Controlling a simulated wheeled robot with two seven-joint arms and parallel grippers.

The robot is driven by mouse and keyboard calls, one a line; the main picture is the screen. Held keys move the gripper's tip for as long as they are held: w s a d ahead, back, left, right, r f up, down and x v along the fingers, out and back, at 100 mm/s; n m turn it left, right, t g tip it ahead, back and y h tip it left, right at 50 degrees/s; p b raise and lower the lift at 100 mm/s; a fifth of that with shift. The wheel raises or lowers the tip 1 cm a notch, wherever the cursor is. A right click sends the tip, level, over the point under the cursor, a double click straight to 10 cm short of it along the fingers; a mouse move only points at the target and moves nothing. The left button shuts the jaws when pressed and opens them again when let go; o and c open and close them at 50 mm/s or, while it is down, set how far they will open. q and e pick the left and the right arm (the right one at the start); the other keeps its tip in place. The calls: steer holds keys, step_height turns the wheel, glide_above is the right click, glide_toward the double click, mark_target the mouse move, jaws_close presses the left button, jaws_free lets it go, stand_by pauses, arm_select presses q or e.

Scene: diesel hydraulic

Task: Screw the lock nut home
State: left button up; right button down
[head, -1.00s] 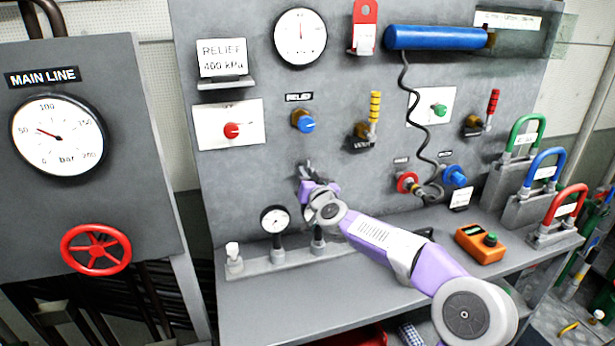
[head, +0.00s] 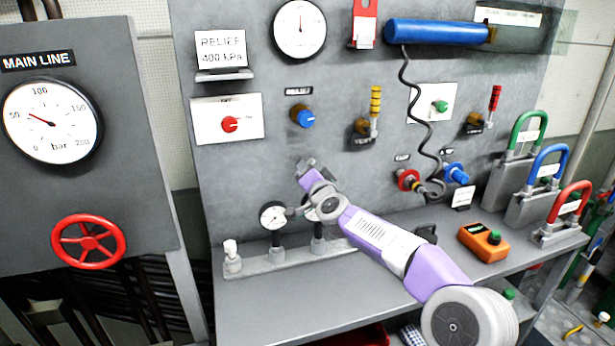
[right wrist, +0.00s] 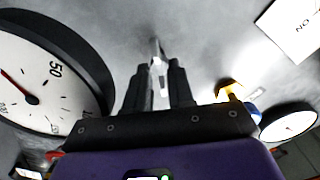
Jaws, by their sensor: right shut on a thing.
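My right gripper (head: 305,165) is in front of the grey panel, below the blue knob (head: 303,117) under the relief label. In the right wrist view, the black fingers (right wrist: 156,80) are shut on a small pale metal part (right wrist: 156,52) that shows between their tips. The part is too small to identify surely as the lock nut. In the head view it is hidden by my gripper. The tips look close to the panel, but contact cannot be told. My left gripper is not in view.
Below my right arm, a small gauge (head: 272,215) stands on a grey manifold (head: 290,262) on the bench. A red knob (head: 230,124) is to the left. A yellow-handled valve (head: 374,105) and a coiled black hose (head: 425,130) are to the right.

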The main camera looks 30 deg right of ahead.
steer(key=m, duration=0.7)
steer(key=shift+m, duration=0.4)
stand_by(0.4)
steer(key=c, duration=1)
jaws_free()
steer(key=shift+f, duration=0.1)
